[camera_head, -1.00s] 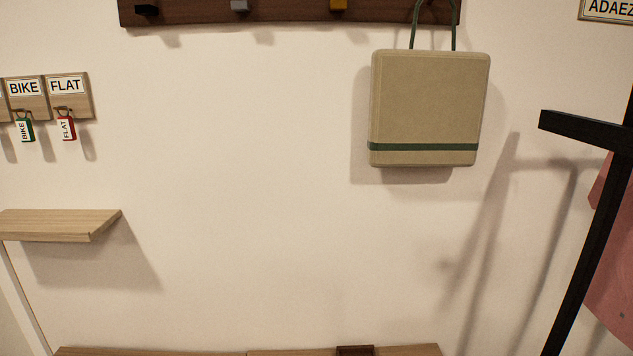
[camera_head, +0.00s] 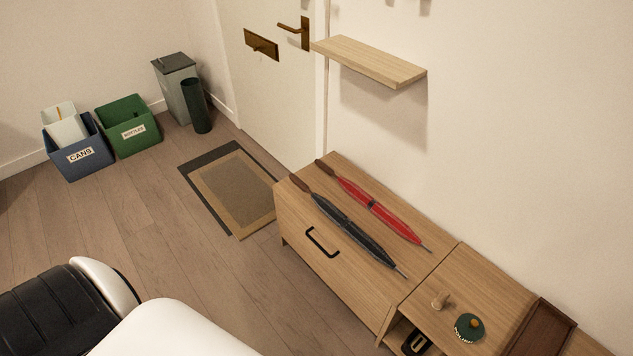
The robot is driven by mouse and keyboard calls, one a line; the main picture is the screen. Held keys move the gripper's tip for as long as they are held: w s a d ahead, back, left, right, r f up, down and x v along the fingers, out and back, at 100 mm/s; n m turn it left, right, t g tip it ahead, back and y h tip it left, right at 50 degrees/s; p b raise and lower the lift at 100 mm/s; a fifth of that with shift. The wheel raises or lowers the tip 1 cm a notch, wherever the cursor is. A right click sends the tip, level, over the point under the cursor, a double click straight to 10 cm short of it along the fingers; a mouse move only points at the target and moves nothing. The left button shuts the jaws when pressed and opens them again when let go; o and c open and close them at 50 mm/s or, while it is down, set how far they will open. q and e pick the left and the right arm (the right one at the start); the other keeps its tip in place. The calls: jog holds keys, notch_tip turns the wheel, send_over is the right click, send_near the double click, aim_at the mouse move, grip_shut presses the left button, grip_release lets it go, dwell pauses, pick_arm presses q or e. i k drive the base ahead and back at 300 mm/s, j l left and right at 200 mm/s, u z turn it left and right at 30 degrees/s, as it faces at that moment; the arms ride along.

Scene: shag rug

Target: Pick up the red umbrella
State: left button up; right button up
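The red umbrella (camera_head: 376,206) is folded and lies on top of the wooden cabinet (camera_head: 440,248), close to the wall. Its brown handle points to the upper left and its thin tip to the lower right. A black folded umbrella (camera_head: 352,229) lies beside it, roughly parallel, on the side nearer the cabinet's front edge. A narrow strip of wood shows between the two for most of their length. Neither of my grippers is in view, and nothing holds the red umbrella.
A wall shelf (camera_head: 374,60) juts out above the cabinet. A doormat (camera_head: 236,190) and bins (camera_head: 128,125) are on the floor; open floor lies between.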

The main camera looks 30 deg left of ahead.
aim_at(356, 193)
jog(key=u, duration=0.7)
jog(key=i+j, duration=0.2)
jog(key=j, duration=0.15)
jog(key=i+j+z, duration=0.1)
jog(key=j, duration=0.25)
jog(key=i+j, duration=0.25)
jog(key=j, duration=0.15)
jog(key=i+j, duration=0.2)
jog(key=j, duration=0.2)
jog(key=i+j+z, duration=0.1)
jog(key=j, duration=0.25)
jog(key=i, duration=0.1)
